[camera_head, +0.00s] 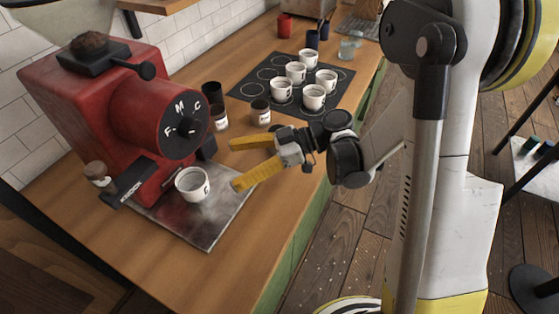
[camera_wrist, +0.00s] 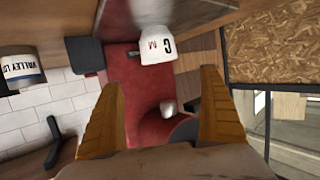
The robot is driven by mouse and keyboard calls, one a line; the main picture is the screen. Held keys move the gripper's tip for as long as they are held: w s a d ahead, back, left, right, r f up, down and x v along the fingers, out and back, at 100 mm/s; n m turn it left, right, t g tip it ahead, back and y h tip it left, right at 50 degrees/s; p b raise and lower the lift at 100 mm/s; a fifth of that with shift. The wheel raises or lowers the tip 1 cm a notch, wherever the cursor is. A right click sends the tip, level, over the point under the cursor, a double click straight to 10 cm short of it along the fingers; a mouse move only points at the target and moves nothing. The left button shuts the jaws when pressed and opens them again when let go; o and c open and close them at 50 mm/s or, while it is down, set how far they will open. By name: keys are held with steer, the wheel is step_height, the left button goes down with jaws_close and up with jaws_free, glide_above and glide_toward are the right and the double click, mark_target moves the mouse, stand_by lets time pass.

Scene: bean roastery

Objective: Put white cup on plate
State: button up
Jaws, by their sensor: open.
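A white cup (camera_head: 190,187) with a dark mark stands upright on a shiny metal plate (camera_head: 220,217) at the foot of a red grinder. My gripper (camera_head: 233,165) has its two yellow fingers spread apart with nothing between them. In the head view its fingertips are just right of the cup and seem apart from it. The wrist view shows the two open fingers (camera_wrist: 160,82). A white object with letters (camera_wrist: 157,48) appears beyond them there; I cannot tell if it is the same cup.
The red grinder (camera_head: 95,105) stands at the left of the wooden counter (camera_head: 150,255). Small brown jars (camera_head: 261,113) stand behind my gripper. Several more white cups (camera_head: 314,97) stand on a black mat (camera_head: 246,90). Red and dark blue cups are farther back. The counter's near part is clear.

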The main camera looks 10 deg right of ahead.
steer(key=s+d+r+m+t+h, duration=0.3)
steer(key=s+d+m+h, duration=0.2)
steer(key=d+m+h, duration=0.2)
steer(key=s+d+r+m+t+h, duration=0.3)
steer(key=s+d+m+h, duration=0.3)
steer(key=d+m, duration=0.4)
steer(key=shift+d+h, duration=0.5)
steer(key=shift+h, duration=0.3)
steer(key=shift+r, duration=0.1)
steer(key=shift+c, duration=0.3)
stand_by(0.7)
